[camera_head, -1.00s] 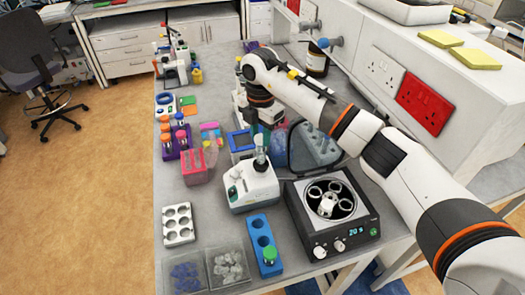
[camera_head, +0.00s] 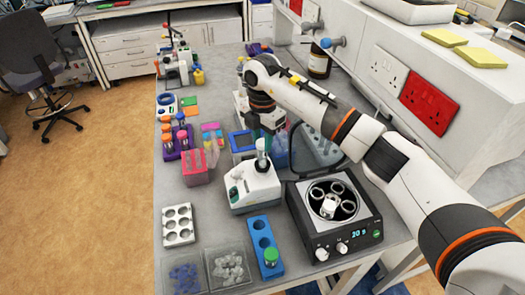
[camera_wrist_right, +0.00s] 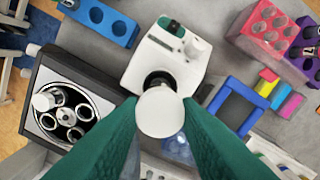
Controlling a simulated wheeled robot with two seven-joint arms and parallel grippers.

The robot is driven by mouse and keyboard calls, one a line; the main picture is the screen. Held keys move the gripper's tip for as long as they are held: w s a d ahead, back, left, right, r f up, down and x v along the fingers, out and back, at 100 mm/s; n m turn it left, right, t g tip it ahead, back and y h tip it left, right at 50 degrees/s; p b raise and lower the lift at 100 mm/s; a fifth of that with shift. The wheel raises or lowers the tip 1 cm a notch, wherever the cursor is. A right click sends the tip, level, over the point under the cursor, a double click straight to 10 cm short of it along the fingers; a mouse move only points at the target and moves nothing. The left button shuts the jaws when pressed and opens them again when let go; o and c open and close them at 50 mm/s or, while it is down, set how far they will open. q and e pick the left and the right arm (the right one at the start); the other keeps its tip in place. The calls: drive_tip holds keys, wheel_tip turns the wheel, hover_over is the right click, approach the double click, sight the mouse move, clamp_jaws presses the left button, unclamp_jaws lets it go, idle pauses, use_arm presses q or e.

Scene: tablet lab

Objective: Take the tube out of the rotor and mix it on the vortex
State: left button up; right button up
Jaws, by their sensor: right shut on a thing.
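My right gripper (camera_head: 264,138) is shut on the tube (camera_head: 261,158), which stands roughly upright over the head of the white vortex mixer (camera_head: 252,188). In the right wrist view the tube's round white cap (camera_wrist_right: 160,112) sits between the green fingertips, in front of the mixer's dark cup (camera_wrist_right: 159,80). The cap hides the tube's body there, so I cannot tell how firmly its lower end touches the cup. The centrifuge (camera_head: 343,228) stands open to the right, with its rotor (camera_head: 346,190) exposed. My left gripper is out of view.
A blue rack (camera_head: 262,236) with a green-capped tube stands in front of the mixer. Clear trays of small caps (camera_head: 228,266) and a white holed block (camera_head: 178,225) lie left of it. Pink (camera_head: 195,170) and purple racks stand further back. The raised centrifuge lid is close to my right arm.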

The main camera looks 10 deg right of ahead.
drive_tip(key=shift+f+b, duration=0.35)
drive_tip(key=shift+f, duration=0.1)
idle(2.8)
drive_tip(key=shift+r, duration=0.1)
idle(1.4)
drive_tip(key=shift+r+p, duration=1.5)
drive_tip(key=shift+r, duration=0.95)
drive_tip(key=shift+c, duration=0.2)
